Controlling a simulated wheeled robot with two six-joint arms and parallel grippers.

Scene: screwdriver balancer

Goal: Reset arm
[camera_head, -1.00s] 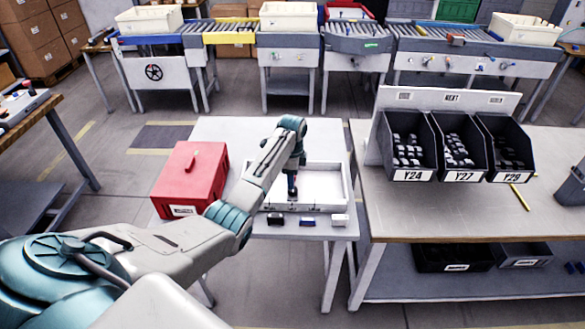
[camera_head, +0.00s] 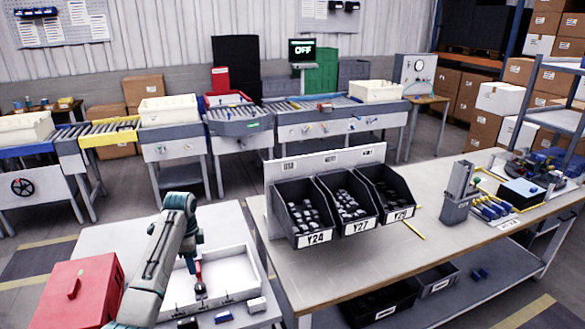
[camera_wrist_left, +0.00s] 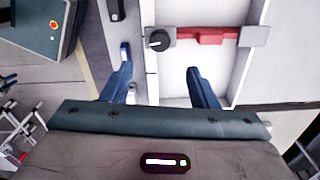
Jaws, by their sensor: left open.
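My left gripper (camera_head: 193,252) hangs over the white tray on the near table. In the left wrist view its two dark blue fingers (camera_wrist_left: 158,82) are spread apart with nothing between them. A red piece with a black knob (camera_wrist_left: 205,35) lies at the white tray (camera_wrist_left: 178,82), beyond the fingertips and apart from them. In the head view the red piece (camera_head: 198,275) shows just below the gripper, inside the tray (camera_head: 254,264). My right gripper is not in view.
A red case (camera_head: 80,295) stands left of the tray. Small blue (camera_head: 222,317) and white (camera_head: 256,304) blocks lie in front of it. Black bins (camera_head: 305,215) stand on the right bench (camera_head: 360,268). A conveyor line (camera_head: 300,125) runs behind. The floor between is clear.

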